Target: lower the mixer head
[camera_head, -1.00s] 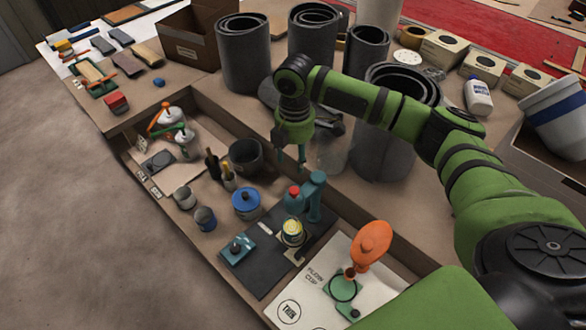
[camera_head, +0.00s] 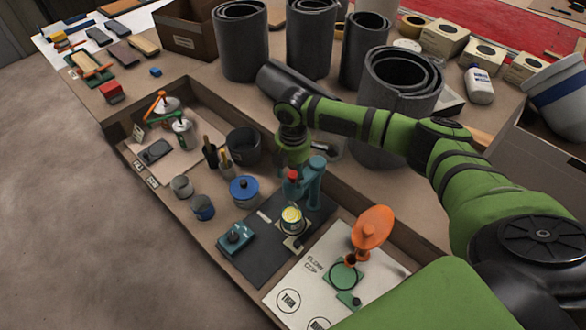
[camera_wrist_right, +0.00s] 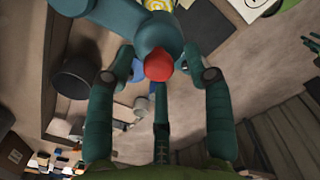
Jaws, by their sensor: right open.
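The teal mixer (camera_head: 315,186) stands on a dark mat in the tray, with a red knob (camera_head: 292,175) on its head. A can with a yellow top (camera_head: 292,217) stands below the head. My right gripper (camera_head: 294,165) is over the mixer head, close to the knob; its fingertips are hard to make out there. In the right wrist view the open fingers (camera_wrist_right: 157,62) are on either side of the red knob (camera_wrist_right: 158,66) and the teal head (camera_wrist_right: 150,22). Contact with either cannot be told. My left gripper is not in view.
A blue-lidded can (camera_head: 244,190), a teal box (camera_head: 236,238) and a dark pot (camera_head: 243,145) are to the left in the tray. An orange disc on a stand (camera_head: 372,227) is at the right. Large grey rolls (camera_head: 400,85) stand behind my right arm.

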